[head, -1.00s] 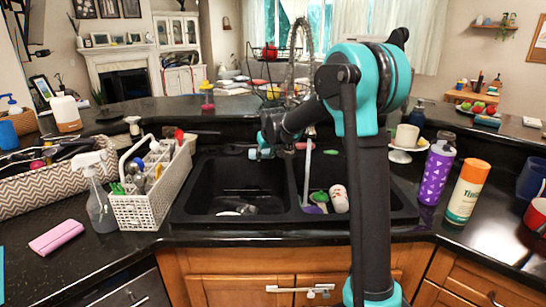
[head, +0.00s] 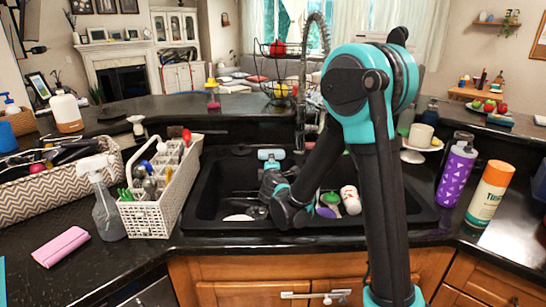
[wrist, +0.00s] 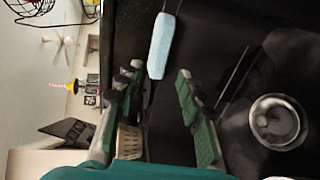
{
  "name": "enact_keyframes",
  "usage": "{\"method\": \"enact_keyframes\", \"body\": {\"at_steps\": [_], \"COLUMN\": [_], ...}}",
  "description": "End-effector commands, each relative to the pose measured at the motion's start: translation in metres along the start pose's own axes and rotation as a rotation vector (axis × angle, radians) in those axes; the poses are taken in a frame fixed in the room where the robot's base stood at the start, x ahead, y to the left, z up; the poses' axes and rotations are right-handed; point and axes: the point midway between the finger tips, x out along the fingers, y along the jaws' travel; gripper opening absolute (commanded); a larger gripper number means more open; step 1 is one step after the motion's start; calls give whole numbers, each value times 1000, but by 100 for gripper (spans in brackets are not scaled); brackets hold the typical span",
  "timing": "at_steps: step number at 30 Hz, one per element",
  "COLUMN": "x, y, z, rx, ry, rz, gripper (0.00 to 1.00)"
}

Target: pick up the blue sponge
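The blue sponge (head: 271,154) is a light-blue block at the back edge of the left sink basin in the head view. In the wrist view the sponge (wrist: 162,45) lies ahead of my gripper (wrist: 157,73), in line with the gap between the fingers. The fingers are spread open with nothing held. In the head view my gripper (head: 271,180) is over the left basin, on the near side of the sponge, and its fingertips are hard to make out.
The black double sink (head: 200,205) has a central divider and a tall faucet (head: 301,100). A white bottle (head: 350,200) is in the right basin. A white caddy (head: 150,213) stands left, and a purple bottle (head: 456,175) right.

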Motion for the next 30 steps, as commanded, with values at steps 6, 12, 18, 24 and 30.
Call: {"method": "enact_keyframes", "body": {"at_steps": [6,12,18,24,30], "x": [26,53,77,92,96], "y": [0,0,0,0,0], "z": [1,2,1,2,1], "rx": [2,4,4,5,4], "ry": [-3,-4,-3,-4,-3], "rz": [-1,-2,-2,-3,-2], "gripper": [38,38,38,38,38]}}
